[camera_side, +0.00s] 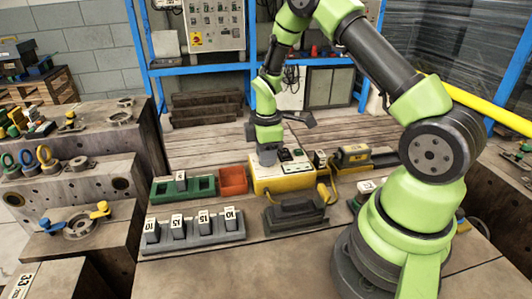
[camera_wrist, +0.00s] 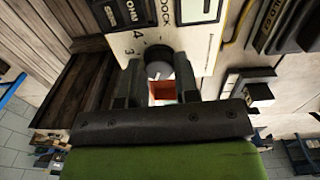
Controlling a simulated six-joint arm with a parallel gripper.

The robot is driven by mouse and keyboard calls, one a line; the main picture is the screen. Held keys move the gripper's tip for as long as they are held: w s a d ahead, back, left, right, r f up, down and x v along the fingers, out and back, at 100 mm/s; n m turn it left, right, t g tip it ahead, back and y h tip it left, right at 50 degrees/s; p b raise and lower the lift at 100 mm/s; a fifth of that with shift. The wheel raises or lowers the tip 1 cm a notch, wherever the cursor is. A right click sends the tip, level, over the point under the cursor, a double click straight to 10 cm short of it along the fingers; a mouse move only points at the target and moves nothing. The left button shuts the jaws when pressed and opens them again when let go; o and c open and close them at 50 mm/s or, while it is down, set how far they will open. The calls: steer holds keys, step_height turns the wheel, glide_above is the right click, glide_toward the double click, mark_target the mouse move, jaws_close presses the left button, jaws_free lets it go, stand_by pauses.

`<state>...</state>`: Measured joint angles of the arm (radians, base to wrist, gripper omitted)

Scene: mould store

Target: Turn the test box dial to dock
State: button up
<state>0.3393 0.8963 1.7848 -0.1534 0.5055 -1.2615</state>
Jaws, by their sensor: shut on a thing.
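The yellow test box (camera_side: 272,185) stands on the wooden bench in the middle of the side view, with a pale top panel. My gripper (camera_side: 267,160) points down at the left part of this panel. In the wrist view the dial (camera_wrist: 159,66) is a dark round knob between the two fingers of my gripper, which is shut on it. The printed word DOCK and the digits 4 and 3 show on the panel (camera_wrist: 190,45) beside the dial. The dial's pointer is hidden, so I cannot tell its setting.
A red-orange bin (camera_side: 233,181) and a green tray (camera_side: 200,187) stand left of the box. A grey rack (camera_side: 195,235) with numbered blocks lies in front. A dark block (camera_side: 295,215) sits before the box. A yellow cable (camera_side: 332,188) runs at its right.

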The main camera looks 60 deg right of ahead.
steer(key=m, duration=0.4)
steer(key=shift+m, duration=0.4)
steer(key=m, duration=0.9)
steer(key=shift+g, duration=0.3)
steer(key=m, duration=0.3)
steer(key=shift+m, duration=0.3)
steer(key=m, duration=0.4)
steer(key=shift+d+m, duration=0.1)
steer(key=shift+m, duration=0.2)
steer(key=m, duration=0.3)
steer(key=shift+m, duration=0.3)
steer(key=m, duration=0.3)
steer(key=shift+m, duration=2.2)
